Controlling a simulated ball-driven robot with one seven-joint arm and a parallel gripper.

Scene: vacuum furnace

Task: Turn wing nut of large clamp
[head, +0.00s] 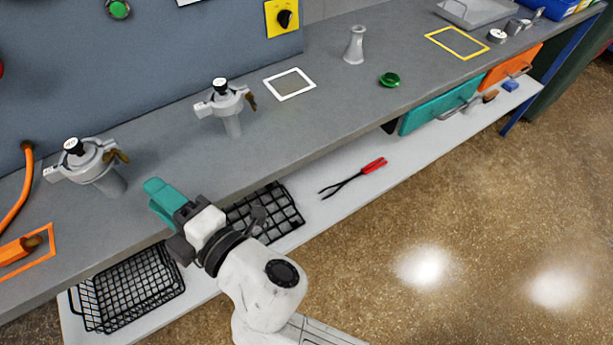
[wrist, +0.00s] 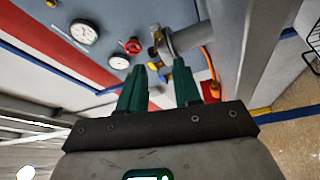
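Two silver clamps with black-capped tops sit on upright tubes on the grey bench in the head view. The left one, the larger-looking clamp (head: 92,158), has a brown wing nut (head: 121,157) on its right side. The smaller-looking clamp (head: 221,104) stands farther back to the right, with its own brown wing nut (head: 252,101). My gripper (head: 155,190) has teal fingers and is at the bench's front edge, right of and nearer than the larger clamp, apart from it. The wrist view shows the gripper (wrist: 160,76) open and empty.
An orange hose (head: 22,190) and orange-framed area (head: 45,262) lie left of the larger clamp. A white frame (head: 290,84), grey flared tube (head: 355,46) and green dish (head: 390,80) are farther right. Black baskets (head: 135,285) and red-handled tongs (head: 372,166) rest on the lower shelf.

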